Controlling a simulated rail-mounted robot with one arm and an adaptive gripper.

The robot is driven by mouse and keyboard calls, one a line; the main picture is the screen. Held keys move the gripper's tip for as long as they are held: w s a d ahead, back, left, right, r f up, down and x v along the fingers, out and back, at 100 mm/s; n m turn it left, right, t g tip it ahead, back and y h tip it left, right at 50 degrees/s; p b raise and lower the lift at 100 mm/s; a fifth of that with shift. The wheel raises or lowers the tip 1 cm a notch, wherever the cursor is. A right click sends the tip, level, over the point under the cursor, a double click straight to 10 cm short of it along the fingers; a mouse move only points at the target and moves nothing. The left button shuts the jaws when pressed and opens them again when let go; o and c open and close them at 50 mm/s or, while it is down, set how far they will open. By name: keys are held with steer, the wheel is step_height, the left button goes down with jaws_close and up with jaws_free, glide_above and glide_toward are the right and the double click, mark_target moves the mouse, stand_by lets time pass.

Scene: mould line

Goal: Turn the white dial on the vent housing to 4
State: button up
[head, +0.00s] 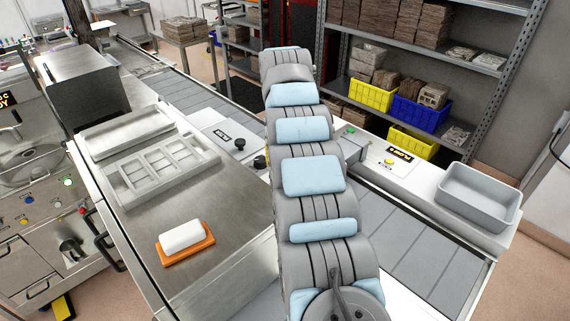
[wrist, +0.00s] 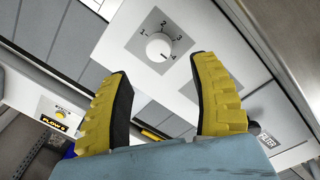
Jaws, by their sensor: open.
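In the wrist view the white dial (wrist: 159,47) sits on a grey square plate on the white vent housing (wrist: 115,42). The numerals 1 to 4 run around it, with 4 at its lower right. A small dark mark shows near the dial's lower edge, towards the 4, but it is too small to read surely. My gripper (wrist: 162,72) is open, with yellow, black-padded fingers. The fingertips appear below the dial in the picture, one to each side, with nothing between them. I cannot tell the remaining distance. In the head view my arm hides the dial and gripper.
A black knob (head: 240,143) stands left of my arm, and a yellow button (head: 389,162) by a label is on its right. A grey bin (head: 478,196), a steel bench (head: 215,220) and an orange tray (head: 184,248) with a white block flank the arm.

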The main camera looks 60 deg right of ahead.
steer(key=shift+r, duration=0.3)
stand_by(0.5)
